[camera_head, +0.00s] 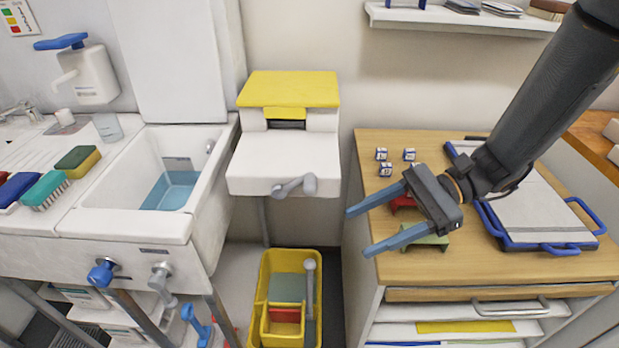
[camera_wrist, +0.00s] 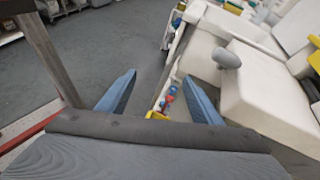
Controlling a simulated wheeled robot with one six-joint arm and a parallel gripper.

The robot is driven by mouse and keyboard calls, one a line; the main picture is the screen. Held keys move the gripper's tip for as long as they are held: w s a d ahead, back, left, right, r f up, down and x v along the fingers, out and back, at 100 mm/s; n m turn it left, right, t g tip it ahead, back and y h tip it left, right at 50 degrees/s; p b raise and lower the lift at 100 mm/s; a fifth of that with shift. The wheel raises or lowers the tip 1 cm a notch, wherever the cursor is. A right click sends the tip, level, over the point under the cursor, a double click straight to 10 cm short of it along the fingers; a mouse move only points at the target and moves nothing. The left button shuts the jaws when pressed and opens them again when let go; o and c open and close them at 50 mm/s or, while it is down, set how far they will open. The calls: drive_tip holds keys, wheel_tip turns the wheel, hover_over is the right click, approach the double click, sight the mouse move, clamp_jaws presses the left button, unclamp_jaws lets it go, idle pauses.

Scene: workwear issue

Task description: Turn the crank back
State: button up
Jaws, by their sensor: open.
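A grey crank (camera_head: 295,186) sticks out from the front face of a white box-shaped unit (camera_head: 284,155) with a yellow top, in the middle of the head view. The crank's rounded grey knob (camera_wrist: 226,58) also shows in the wrist view, right of centre. My gripper (camera_head: 356,230) is open and empty, with its two blue fingers apart and pointing left. In the head view it appears to the right of the crank and lower, over the front left of the wooden top. The crank lies outside the fingers and is not touched.
A yellow bucket (camera_head: 262,285) stands on the floor below the unit. A white sink (camera_head: 137,225) with blue water is at the left. The wooden cabinet top (camera_head: 480,262) at the right holds small cubes (camera_head: 381,154), red and green pieces, and a blue-handled board (camera_head: 530,205).

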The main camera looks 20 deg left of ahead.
sight(308, 180)
drive_tip(key=w+a+r+m+t+y, duration=0.1)
drive_tip(key=w+a+r+m+y, duration=0.25)
drive_tip(key=w+a+y, duration=0.3)
drive_tip(key=shift+m+h, duration=0.25)
drive_tip(key=shift+m, duration=0.1)
drive_tip(key=shift+w+f+p+x, duration=0.15)
drive_tip(key=shift+p+x, duration=0.3)
drive_tip(key=shift+x, duration=0.75)
drive_tip(key=shift+w+f+p+x, duration=0.15)
drive_tip(key=shift+p+x, duration=0.3)
drive_tip(key=shift+x, duration=0.7)
drive_tip(key=shift+f+p+x, duration=0.1)
drive_tip(key=shift+p+x, duration=0.35)
drive_tip(key=shift+x, duration=0.75)
drive_tip(key=shift+a, duration=0.1)
drive_tip(key=c, duration=1.3)
drive_tip(key=shift+c, duration=0.2)
drive_tip(key=shift+s+a+t, duration=0.15)
drive_tip(key=shift+s+t, duration=0.1)
drive_tip(key=shift+t, duration=0.05)
